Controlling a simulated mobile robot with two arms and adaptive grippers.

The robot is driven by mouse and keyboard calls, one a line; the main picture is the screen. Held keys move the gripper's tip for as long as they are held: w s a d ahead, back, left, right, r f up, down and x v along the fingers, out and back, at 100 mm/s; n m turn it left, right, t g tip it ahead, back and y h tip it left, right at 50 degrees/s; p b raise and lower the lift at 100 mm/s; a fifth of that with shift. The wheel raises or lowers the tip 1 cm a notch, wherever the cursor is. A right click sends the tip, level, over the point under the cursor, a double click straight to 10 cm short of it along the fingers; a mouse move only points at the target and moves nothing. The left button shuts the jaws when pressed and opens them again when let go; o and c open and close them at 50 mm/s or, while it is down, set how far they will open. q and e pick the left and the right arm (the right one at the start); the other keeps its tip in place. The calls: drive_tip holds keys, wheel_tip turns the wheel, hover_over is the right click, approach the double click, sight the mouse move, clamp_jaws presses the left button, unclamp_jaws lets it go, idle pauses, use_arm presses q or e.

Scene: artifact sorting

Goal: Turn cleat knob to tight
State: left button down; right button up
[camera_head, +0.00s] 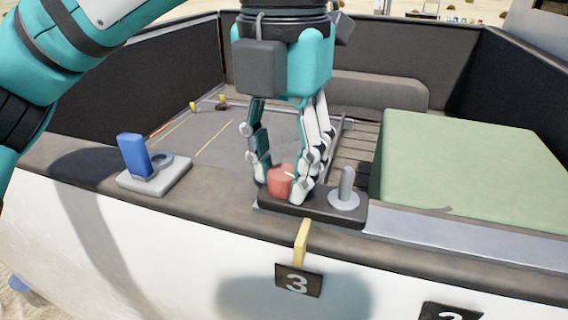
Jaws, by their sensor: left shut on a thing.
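The cleat knob (280,181) is a red round knob with a white pointer line on its top. It stands on a dark base plate (312,211) fixed to the edge of the boat-like body. My left gripper (281,188) reaches straight down over the plate, its fingers on both sides of the knob and shut on it. The fingers hide parts of the knob's sides. A grey upright post (346,184) with a round foot stands on the same plate, just right of the gripper. My right gripper does not show.
A blue lever (134,156) on a grey base (155,181) stands on the rim to the left. A yellow strip with a number 3 tag (298,281) hangs below the plate. A green flat-topped block (470,165) lies right. Dark side panels (415,65) enclose the back.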

use_arm(q)
drive_tip(key=m, duration=0.3)
drive_tip(key=shift+m, duration=0.4)
drive_tip(key=m, duration=0.3)
drive_tip(key=shift+r+m, duration=0.1)
drive_tip(key=shift+m, duration=0.2)
drive_tip(key=m+p, duration=0.1)
drive_tip(key=m, duration=0.5)
drive_tip(key=shift+m, duration=0.4)
drive_tip(key=c, duration=1)
unclamp_jaws()
